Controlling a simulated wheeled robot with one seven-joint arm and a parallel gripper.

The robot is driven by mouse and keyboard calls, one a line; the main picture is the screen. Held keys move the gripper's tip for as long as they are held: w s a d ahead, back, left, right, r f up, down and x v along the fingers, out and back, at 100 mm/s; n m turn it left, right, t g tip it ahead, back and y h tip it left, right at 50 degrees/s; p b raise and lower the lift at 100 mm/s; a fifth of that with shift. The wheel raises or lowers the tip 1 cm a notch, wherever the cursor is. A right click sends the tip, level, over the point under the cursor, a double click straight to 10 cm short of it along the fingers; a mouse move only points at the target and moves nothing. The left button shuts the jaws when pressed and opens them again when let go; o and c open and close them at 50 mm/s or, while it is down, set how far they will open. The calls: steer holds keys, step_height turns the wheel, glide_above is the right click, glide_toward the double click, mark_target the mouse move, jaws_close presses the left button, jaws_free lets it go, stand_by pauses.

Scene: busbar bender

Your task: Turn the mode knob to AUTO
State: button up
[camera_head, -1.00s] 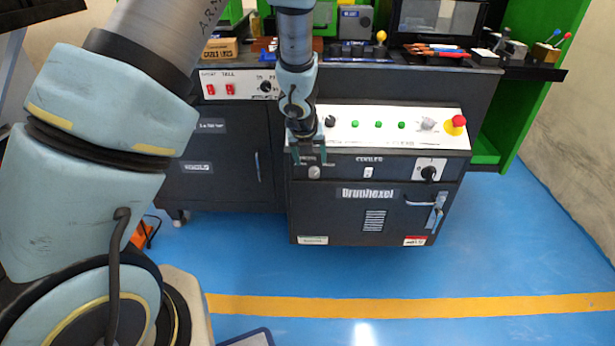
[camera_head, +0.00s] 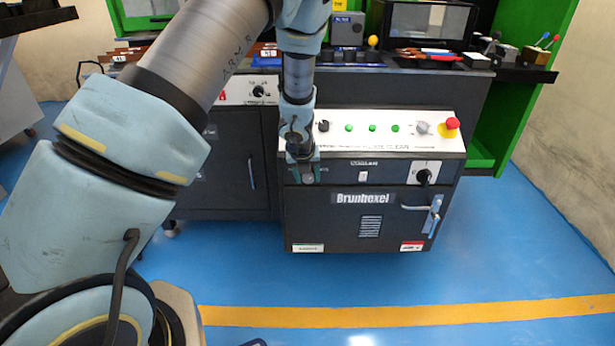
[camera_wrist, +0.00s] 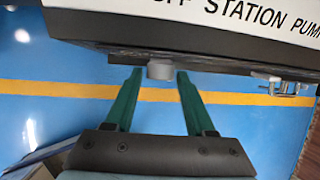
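A short grey knob (camera_wrist: 160,70) sticks out from the dark front face of the control cabinet, below its sloped white panel. In the head view the knob is largely covered by my gripper (camera_head: 305,172). In the wrist view my gripper (camera_wrist: 160,76) has its two green fingers apart, one on each side of the knob, with a small gap on both sides. The fingertips are close to the front face. I cannot read any AUTO marking or tell the knob's setting.
The white panel (camera_head: 390,145) above carries a black knob (camera_head: 323,126), several green buttons and a red emergency stop (camera_head: 452,124). Another black knob (camera_head: 424,177) and a door handle (camera_head: 434,214) are at the right. The blue floor in front is clear.

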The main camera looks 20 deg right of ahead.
jaws_close()
